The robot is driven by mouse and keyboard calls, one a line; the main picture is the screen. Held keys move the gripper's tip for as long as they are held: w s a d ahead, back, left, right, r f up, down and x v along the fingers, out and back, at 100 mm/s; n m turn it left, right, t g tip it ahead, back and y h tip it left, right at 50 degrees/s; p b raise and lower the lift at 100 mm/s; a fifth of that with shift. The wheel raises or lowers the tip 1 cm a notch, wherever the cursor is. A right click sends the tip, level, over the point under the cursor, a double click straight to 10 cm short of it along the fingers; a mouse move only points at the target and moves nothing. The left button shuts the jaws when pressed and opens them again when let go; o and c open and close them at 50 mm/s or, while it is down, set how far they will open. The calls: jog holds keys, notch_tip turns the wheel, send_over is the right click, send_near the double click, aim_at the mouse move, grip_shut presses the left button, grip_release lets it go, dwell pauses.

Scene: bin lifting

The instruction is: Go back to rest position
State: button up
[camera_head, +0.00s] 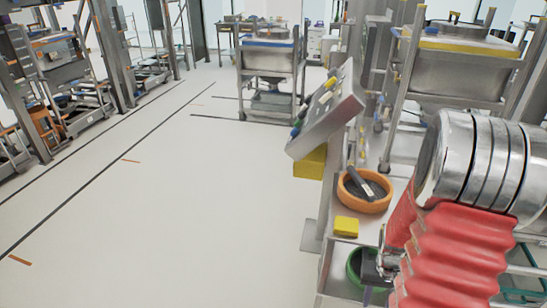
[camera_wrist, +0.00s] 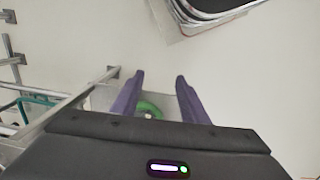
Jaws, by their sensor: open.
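My gripper (camera_wrist: 160,80) shows in the wrist view as two purple fingers. They stand apart with nothing between them. A green ring-shaped bowl (camera_wrist: 149,108) lies below, seen in the gap between the fingers. In the camera_head view my arm, with silver rings and a red bellows, fills the right side. The green bowl (camera_head: 355,270) shows there on the lower right, partly hidden behind the dark end of my arm. My fingertips are mostly hidden in that view.
An orange bowl (camera_head: 364,191) holding a dark object and a yellow block (camera_head: 346,227) sit on a metal shelf. A tilted control panel (camera_head: 326,110) stands above. Steel bins on frames (camera_head: 268,58) stand at the back and right (camera_head: 462,73). The floor (camera_head: 150,210) at left-centre is clear.

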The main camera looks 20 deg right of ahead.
jog(key=a+r+n+t, duration=0.3)
jog(key=a+r, duration=1)
jog(key=r, duration=0.2)
jog(key=a+r+n+t, duration=0.3)
jog(key=a+r, duration=1)
jog(key=r, duration=0.3)
jog(key=shift+s+r, duration=0.15)
jog(key=shift+s, duration=0.1)
